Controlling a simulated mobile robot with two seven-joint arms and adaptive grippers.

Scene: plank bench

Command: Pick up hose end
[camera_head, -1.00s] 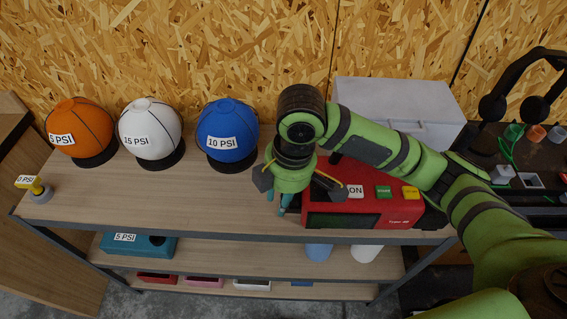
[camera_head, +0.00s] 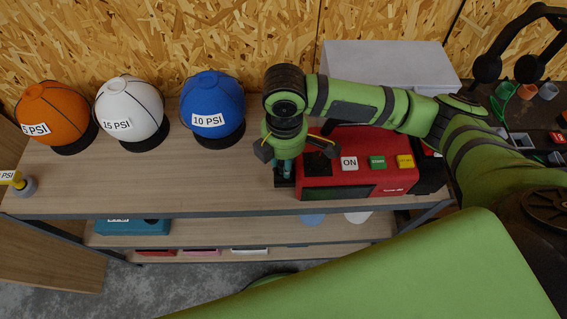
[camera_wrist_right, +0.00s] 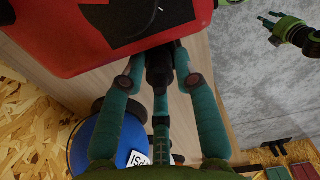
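My right gripper (camera_head: 285,178) points down at the left end of the red machine (camera_head: 350,137), which has white, green and yellow buttons. In the right wrist view its teal fingers (camera_wrist_right: 160,62) stand apart on both sides of a dark piece (camera_wrist_right: 160,77) beside the red machine (camera_wrist_right: 85,35). This piece may be the hose end; the fingers hide part of it, and no firm grip on it shows. My left gripper (camera_wrist_right: 273,27) shows far off in the right wrist view, its fingers spread and empty. It is not seen in the head view.
Orange (camera_head: 53,112), white (camera_head: 130,108) and blue (camera_head: 212,103) balls with PSI labels stand on the bench (camera_head: 150,185). A yellow-topped gauge (camera_head: 18,183) is at far left. A grey box (camera_head: 390,66) stands behind the machine. Bare bench lies left of the gripper.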

